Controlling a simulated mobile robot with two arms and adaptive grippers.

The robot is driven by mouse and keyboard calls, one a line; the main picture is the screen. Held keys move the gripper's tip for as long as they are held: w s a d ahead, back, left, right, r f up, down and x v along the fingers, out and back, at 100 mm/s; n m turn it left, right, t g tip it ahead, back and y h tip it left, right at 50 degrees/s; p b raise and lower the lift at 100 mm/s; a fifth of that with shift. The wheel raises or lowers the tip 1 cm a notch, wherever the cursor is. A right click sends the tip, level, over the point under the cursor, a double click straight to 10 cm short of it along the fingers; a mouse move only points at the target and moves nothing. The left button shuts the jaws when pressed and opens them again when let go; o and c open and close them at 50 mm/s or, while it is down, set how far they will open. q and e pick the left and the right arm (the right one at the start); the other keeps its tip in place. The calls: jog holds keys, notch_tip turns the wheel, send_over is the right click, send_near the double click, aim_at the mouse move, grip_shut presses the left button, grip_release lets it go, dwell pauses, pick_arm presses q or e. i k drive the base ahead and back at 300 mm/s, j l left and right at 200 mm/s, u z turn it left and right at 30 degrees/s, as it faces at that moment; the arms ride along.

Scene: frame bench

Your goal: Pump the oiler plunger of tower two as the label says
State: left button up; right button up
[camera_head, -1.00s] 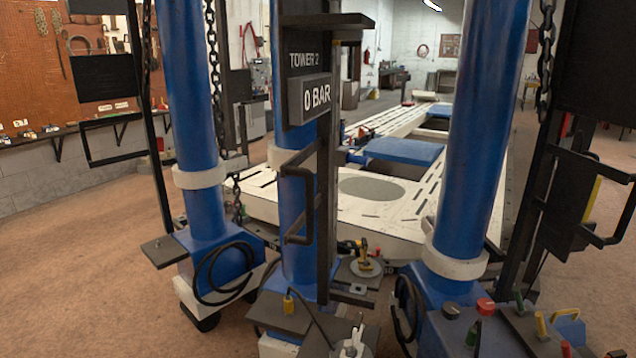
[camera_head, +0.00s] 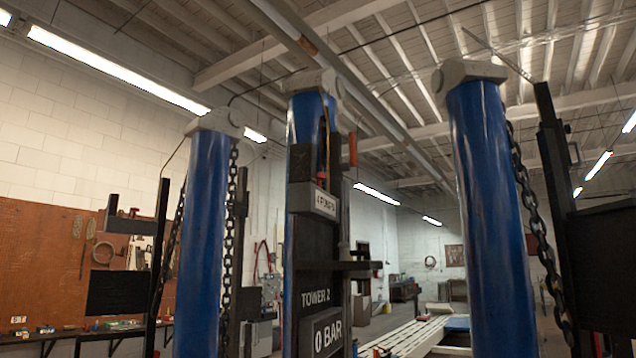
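Tower two (camera_head: 309,270) is the middle blue column, with a dark panel marked "TOWER 2". A small pale label (camera_head: 325,203) high on its panel seems to read "4 PUMPS", but it is slanted and small. A sign (camera_head: 328,333) low on the panel reads "0 BAR". An orange upright part (camera_head: 352,148) sticks out at the right of the tower's top; I cannot tell if it is the oiler plunger. Neither of my grippers shows in this view.
Other blue towers stand at left (camera_head: 208,230) and right (camera_head: 488,220), with chains beside them. A dark shelf-like bracket (camera_head: 355,266) juts right from tower two. A pegboard wall (camera_head: 45,265) is at far left. The floor nearby is out of view.

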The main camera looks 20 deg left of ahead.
aim_at(321, 176)
jog(key=u, duration=0.45)
jog(key=i+l+u, duration=0.15)
jog(key=l+u, duration=0.25)
jog(key=i+l+u, duration=0.1)
jog(key=l+u, duration=0.65)
jog(key=l, duration=1)
jog(key=i+u, duration=0.05)
